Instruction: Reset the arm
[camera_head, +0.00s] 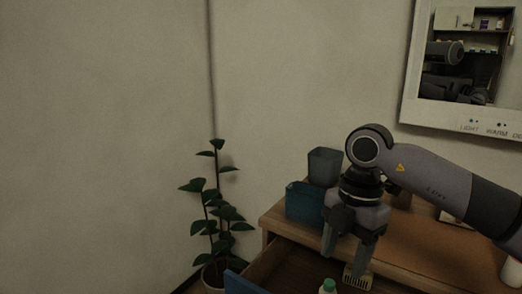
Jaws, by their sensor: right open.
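My right arm comes in from the right, over a wooden cabinet (430,262). Its gripper (343,258) points down near the cabinet's front edge, above the open drawer (290,268). The two fingers are apart, and I see nothing held between them. A small yellowish slotted object (357,279) shows just below the right fingertip; I cannot tell whether they touch. My left gripper is out of view.
A green-capped bottle (328,286) shows at the bottom edge by the drawer. A blue box (304,202) and a grey container (325,166) stand at the cabinet's back left. A potted plant (216,210) stands left. A mirror (465,60) hangs upper right.

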